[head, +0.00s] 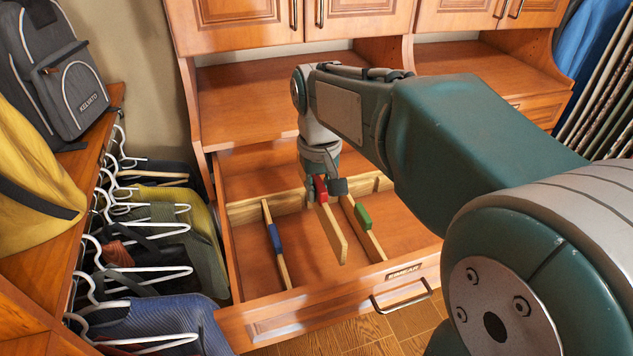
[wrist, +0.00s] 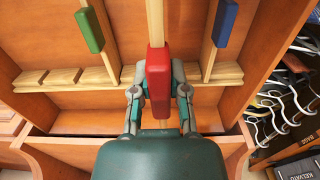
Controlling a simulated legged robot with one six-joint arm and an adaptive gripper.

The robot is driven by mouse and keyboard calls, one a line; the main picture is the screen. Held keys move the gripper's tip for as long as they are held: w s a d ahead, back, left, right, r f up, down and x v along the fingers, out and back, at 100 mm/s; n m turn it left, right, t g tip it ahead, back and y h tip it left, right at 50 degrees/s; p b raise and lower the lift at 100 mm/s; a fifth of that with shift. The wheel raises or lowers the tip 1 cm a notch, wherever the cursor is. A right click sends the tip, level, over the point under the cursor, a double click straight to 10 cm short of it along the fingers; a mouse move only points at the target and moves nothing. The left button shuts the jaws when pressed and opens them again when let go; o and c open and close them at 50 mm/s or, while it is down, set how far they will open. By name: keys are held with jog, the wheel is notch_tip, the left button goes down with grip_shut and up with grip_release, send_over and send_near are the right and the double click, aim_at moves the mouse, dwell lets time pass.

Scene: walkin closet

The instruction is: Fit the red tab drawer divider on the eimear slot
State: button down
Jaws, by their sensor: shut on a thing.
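My gripper (head: 322,187) is shut on the red tab (wrist: 158,75) of a wooden divider, one finger on each side. The divider's pale board (head: 333,236) hangs in the open drawer between the other two dividers; its near end stands apart from the drawer front. The "EIMEAR" label (head: 403,272) is on the drawer's front wall, to the right. The notched wooden rail (wrist: 62,80) runs along the back wall, with several bare notches left of my gripper in the wrist view. Whether the divider's far end touches the rail is hidden by my gripper.
A blue tab divider (head: 273,237) is at the left and a green tab divider (head: 363,216) at the right in the head view, both across the drawer (head: 228,262). Cabinet shelves rise behind. Clothes on white hangers (head: 150,255) crowd the left side.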

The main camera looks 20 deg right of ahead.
aim_at(316, 207)
jog(key=shift+a+f, duration=0.1)
jog(key=shift+a, duration=0.2)
jog(key=shift+d+f, duration=0.1)
jog(key=shift+f, duration=1.85)
jog(key=shift+d, duration=0.8)
jog(key=shift+a, duration=0.25)
jog(key=shift+d, duration=0.2)
jog(key=shift+a+f, duration=0.2)
jog(key=shift+f, duration=0.95)
